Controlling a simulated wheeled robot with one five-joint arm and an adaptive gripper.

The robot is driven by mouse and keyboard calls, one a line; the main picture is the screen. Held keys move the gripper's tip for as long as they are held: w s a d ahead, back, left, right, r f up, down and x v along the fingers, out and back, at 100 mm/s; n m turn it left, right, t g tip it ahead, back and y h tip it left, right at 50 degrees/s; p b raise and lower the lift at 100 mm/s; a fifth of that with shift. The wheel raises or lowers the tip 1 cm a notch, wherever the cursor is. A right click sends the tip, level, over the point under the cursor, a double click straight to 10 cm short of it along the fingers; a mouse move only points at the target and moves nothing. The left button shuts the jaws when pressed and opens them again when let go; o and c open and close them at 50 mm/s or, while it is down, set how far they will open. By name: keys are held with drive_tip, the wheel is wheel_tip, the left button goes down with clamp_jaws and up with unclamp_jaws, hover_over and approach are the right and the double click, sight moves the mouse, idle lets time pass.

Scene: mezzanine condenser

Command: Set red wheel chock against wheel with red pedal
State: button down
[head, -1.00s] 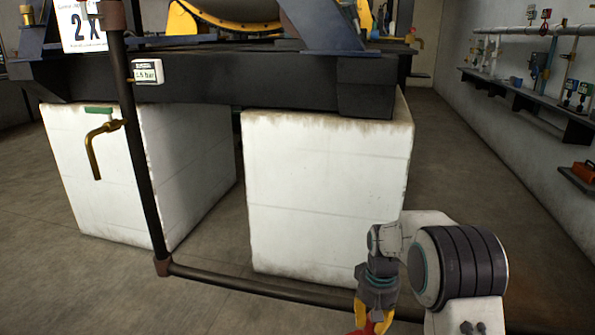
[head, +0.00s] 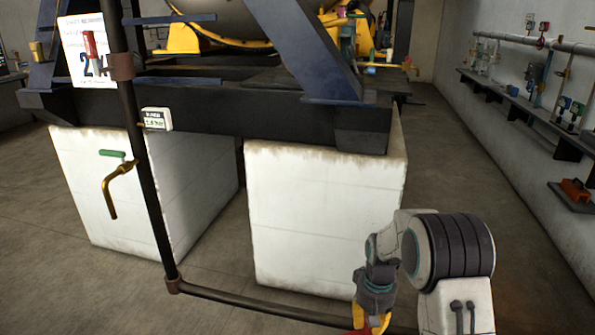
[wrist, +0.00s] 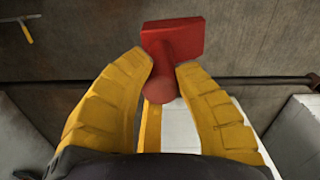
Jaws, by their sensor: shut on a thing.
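My gripper (wrist: 165,72) has yellow ridged fingers and is shut on the red wheel chock (wrist: 174,36) in the wrist view. The chock has a wide block and a rounded stub between the fingertips. In the head view my gripper (head: 371,322) is low at the bottom edge, right of centre, with a bit of red showing beside the fingers. The chock is held in the air in front of a dark pipe. No wheel and no red pedal can be made out in either view.
White blocks (head: 325,215) carry a dark steel frame (head: 240,125). A wall shelf (head: 520,105) stands at right. The floor aisle between is clear.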

drive_tip(key=shift+s+r+p, duration=0.15)
drive_tip(key=shift+r+p, duration=1.45)
drive_tip(key=shift+p, duration=0.05)
drive_tip(key=shift+s+r+p, duration=0.15)
drive_tip(key=shift+r+p, duration=1.4)
drive_tip(key=shift+p, duration=0.05)
